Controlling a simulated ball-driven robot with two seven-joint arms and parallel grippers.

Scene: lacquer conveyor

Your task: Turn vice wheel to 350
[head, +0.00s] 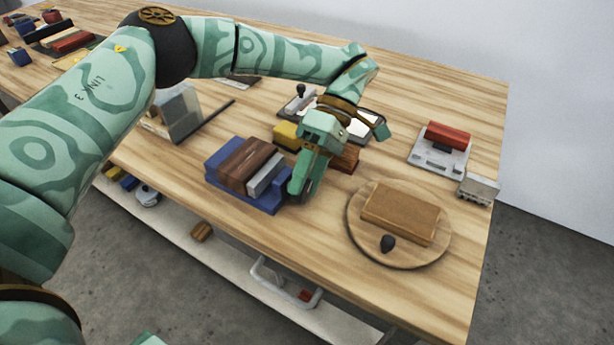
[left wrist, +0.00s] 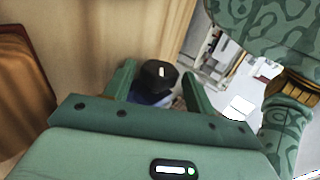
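The vice (head: 262,203) is blue and stands near the table's front edge in the head view. A brown wooden block (head: 243,163) and a grey piece sit in it. My left gripper (head: 302,190) points down at the vice's right end and hides the wheel there in the head view. In the left wrist view the vice wheel (left wrist: 158,73) is a dark round knob with a white mark, over a blue part. It lies between the two spread fingers, with a gap visible at the left finger. Any scale reading is too small to tell. My right gripper is out of view.
A round wooden board (head: 360,240) with a brown block and dark knob lies right of the vice. A grey device with a red roller (head: 447,135) stands further back. Yellow (head: 286,135) and reddish blocks sit close behind my left gripper. A dark-framed panel (head: 183,110) stands left.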

